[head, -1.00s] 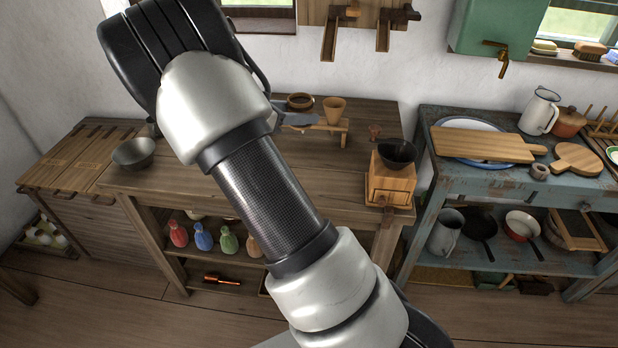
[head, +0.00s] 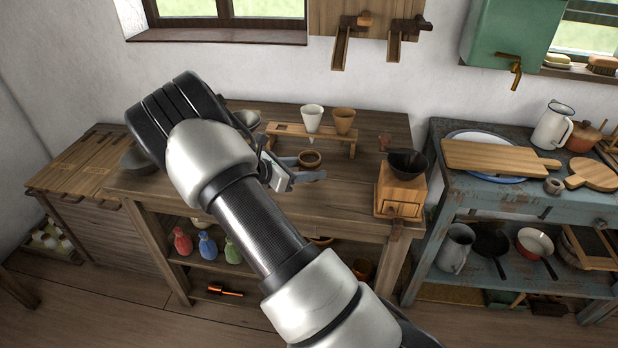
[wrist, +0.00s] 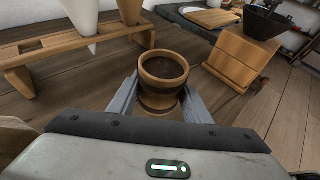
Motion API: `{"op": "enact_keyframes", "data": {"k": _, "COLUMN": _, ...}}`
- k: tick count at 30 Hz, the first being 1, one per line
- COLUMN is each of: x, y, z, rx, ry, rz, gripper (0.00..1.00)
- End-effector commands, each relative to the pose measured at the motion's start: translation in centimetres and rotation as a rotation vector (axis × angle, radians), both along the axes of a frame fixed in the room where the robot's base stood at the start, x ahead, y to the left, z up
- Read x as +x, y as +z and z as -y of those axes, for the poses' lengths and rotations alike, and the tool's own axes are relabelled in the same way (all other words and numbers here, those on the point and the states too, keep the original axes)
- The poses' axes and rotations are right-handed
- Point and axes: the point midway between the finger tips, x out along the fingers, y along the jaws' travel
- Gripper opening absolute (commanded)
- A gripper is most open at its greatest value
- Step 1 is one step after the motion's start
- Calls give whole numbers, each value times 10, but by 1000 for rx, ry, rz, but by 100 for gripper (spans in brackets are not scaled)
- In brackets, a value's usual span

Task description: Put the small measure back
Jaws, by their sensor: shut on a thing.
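The small measure (wrist: 163,82) is a brown wooden cup with dark bands and a narrowed waist. In the wrist view it stands roughly upright between the fingers of my gripper (wrist: 160,105), which is shut on it. In the head view, the measure (head: 310,158) shows at the fingertips of my gripper (head: 308,168), in front of the wooden stand (head: 290,131). I cannot tell whether its foot touches the bench. The stand holds a white cone (head: 312,118) and a wooden cone (head: 343,121).
A wooden grinder (head: 400,186) with a dark bowl stands at the right end of the bench (head: 335,205). A metal bowl (head: 135,160) is at the left, partly behind my arm. Bare bench lies between the gripper and the grinder.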

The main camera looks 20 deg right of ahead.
Motion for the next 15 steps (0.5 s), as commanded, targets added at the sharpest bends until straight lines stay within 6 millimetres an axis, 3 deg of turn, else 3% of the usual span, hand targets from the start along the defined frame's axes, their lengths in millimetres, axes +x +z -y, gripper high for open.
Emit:
{"op": "enact_keyframes", "data": {"k": 5, "x": 0, "y": -27, "z": 0, "rx": -1, "ry": 0, "rz": -1, "gripper": 17}}
{"op": "enact_keyframes", "data": {"k": 15, "x": 0, "y": -31, "z": 0, "rx": 0, "ry": 0, "rz": 0, "gripper": 17}}
